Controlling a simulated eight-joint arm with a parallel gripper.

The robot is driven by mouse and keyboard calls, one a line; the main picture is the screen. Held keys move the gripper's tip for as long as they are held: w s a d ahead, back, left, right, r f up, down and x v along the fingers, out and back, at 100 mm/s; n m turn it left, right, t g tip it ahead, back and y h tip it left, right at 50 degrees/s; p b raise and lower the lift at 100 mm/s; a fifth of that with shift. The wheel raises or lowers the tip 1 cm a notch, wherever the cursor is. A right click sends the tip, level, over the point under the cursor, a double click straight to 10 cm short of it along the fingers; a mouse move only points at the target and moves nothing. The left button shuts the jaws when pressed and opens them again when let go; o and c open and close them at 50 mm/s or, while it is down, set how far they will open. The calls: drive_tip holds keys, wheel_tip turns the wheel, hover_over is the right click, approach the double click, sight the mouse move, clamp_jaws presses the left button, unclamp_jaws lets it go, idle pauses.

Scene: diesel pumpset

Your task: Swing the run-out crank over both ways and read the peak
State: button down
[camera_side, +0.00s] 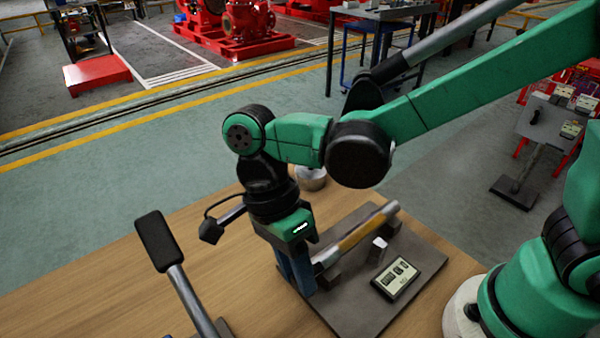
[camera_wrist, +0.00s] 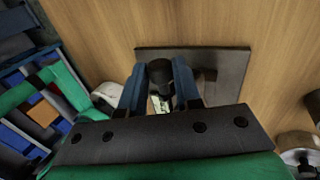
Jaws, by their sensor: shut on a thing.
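The run-out fixture is a dark plate (camera_side: 345,317) on the wooden bench, bearing a silver shaft (camera_side: 382,217) with a yellow band, resting on dark blocks. A small readout box (camera_side: 396,278) lies on the plate to the right, its figures too small to read. A short metal post (camera_side: 377,250) stands between shaft and readout. My gripper (camera_side: 302,285) points down at the shaft's near left end. In the wrist view its blue fingers (camera_wrist: 160,85) are shut on the black crank knob (camera_wrist: 160,70). The crank arm is hidden in the side view. The plate (camera_wrist: 228,62) also shows in the wrist view.
A metal bowl (camera_side: 311,179) stands behind my gripper. Bare bench (camera_side: 130,295) lies to the left. Red pumps (camera_side: 235,25) and a work table (camera_side: 385,15) are far behind.

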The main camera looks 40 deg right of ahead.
drive_tip(key=c, duration=0.6)
unclamp_jaws()
drive_tip(key=shift+r, duration=0.1)
drive_tip(key=shift+v, duration=2.75)
